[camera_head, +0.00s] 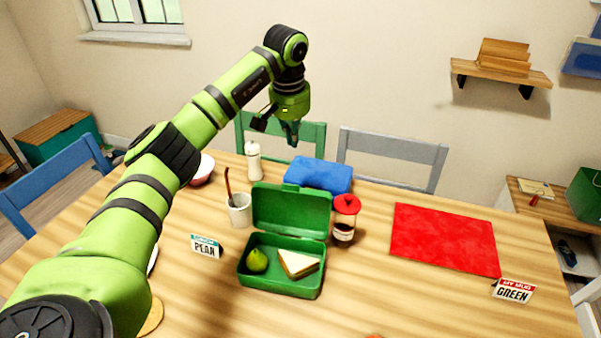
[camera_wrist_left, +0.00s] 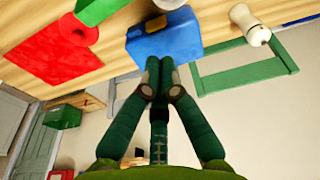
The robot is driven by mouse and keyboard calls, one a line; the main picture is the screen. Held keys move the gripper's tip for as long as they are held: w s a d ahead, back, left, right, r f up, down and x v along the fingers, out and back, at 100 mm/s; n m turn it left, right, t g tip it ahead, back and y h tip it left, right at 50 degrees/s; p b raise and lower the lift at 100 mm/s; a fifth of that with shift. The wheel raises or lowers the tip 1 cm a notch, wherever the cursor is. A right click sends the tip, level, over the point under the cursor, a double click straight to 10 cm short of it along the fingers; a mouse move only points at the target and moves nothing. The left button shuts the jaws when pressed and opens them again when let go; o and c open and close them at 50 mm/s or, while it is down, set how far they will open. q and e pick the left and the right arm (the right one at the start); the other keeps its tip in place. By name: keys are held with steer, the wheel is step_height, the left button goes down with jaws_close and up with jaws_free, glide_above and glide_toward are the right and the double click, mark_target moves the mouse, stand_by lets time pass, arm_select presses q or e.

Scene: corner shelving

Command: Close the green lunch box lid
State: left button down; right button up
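The green lunch box (camera_head: 281,283) stands on the table in the middle of the head view. Its lid (camera_head: 291,211) is open and stands up at the back edge. A green pear (camera_head: 257,260) and a sandwich (camera_head: 298,263) lie inside. My left gripper (camera_head: 292,138) is in the air above and behind the lid, apart from it. In the left wrist view its fingers (camera_wrist_left: 160,75) are together with nothing seen between them. A green corner of the box (camera_wrist_left: 97,10) shows at the top of that view. My right gripper is not in view.
A jar with a red top (camera_head: 345,217) stands close to the lid's right. A white cup with a stick (camera_head: 240,210) is on its left. A blue box (camera_head: 320,175) and a white shaker (camera_head: 253,161) stand behind. A red mat (camera_head: 445,238) lies to the right.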

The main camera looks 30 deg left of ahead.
arm_select(q)
step_height(320, 180, down, 9)
steer(key=s+p, duration=0.2)
steer(key=p, duration=0.2)
steer(key=shift+s+d+p, duration=0.2)
steer(key=shift+d+p, duration=0.15)
steer(key=shift+p, duration=0.05)
steer(key=shift+f, duration=0.1)
